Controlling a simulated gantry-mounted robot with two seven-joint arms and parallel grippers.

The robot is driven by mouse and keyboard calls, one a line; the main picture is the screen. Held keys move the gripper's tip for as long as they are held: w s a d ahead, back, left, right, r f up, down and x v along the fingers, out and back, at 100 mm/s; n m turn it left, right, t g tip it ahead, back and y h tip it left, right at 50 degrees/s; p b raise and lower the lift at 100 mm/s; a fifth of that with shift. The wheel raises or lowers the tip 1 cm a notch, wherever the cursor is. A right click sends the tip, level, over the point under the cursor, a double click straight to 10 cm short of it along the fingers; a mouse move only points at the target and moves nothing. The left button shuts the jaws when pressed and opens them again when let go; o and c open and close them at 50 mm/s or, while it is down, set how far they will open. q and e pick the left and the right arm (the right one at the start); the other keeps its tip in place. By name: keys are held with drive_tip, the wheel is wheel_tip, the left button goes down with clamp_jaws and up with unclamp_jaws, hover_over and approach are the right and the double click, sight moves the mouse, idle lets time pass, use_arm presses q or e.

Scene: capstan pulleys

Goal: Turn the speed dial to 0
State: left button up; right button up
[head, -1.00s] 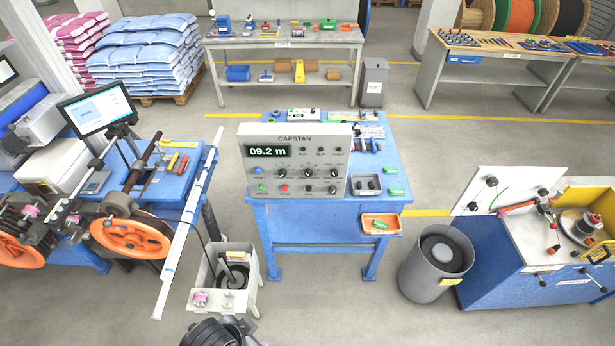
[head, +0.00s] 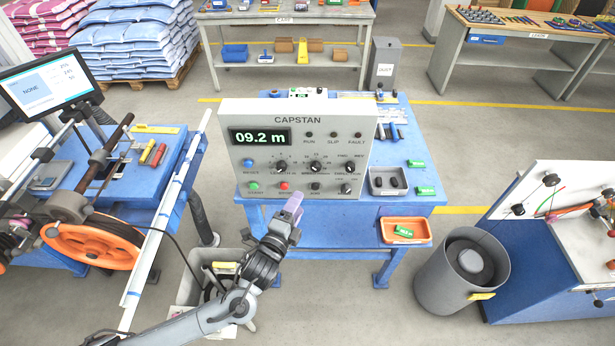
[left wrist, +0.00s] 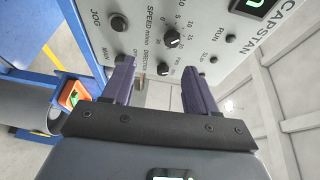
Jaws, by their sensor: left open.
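The speed dial (head: 316,167) is the black middle knob in the row on the grey CAPSTAN panel (head: 230,180). In the left wrist view the panel appears turned sideways, and the speed dial (left wrist: 171,39) shows beyond the fingers with its number scale. I cannot read the dial's setting surely. My left gripper (head: 294,204) is below and in front of the panel's lower edge, apart from the dial. Its purple fingers (left wrist: 157,66) are open with nothing between them. My right gripper is out of view.
Other knobs flank the dial, including the left knob (head: 281,167) and direction knob (head: 350,167). The green start button (head: 254,185) and red button (head: 284,186) are below. A grey tray (head: 372,187) and orange tray (head: 383,228) lie to the right.

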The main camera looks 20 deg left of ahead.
sight(315, 170)
use_arm(q)
drive_tip(key=shift+t, duration=0.3)
drive_tip(key=w, duration=0.3)
drive_tip(key=w+r, duration=0.1)
drive_tip(key=w, duration=0.6)
drive_tip(key=shift+w+r, duration=0.25)
drive_tip(key=shift+r, duration=0.1)
drive_tip(key=shift+w+d, duration=0.1)
drive_tip(key=shift+w, duration=0.6)
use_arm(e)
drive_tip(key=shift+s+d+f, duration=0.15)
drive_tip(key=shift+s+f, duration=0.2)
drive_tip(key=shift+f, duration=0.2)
use_arm(q)
drive_tip(key=c, duration=1)
drive_tip(key=shift+f, duration=0.1)
drive_tip(key=shift+c, duration=0.2)
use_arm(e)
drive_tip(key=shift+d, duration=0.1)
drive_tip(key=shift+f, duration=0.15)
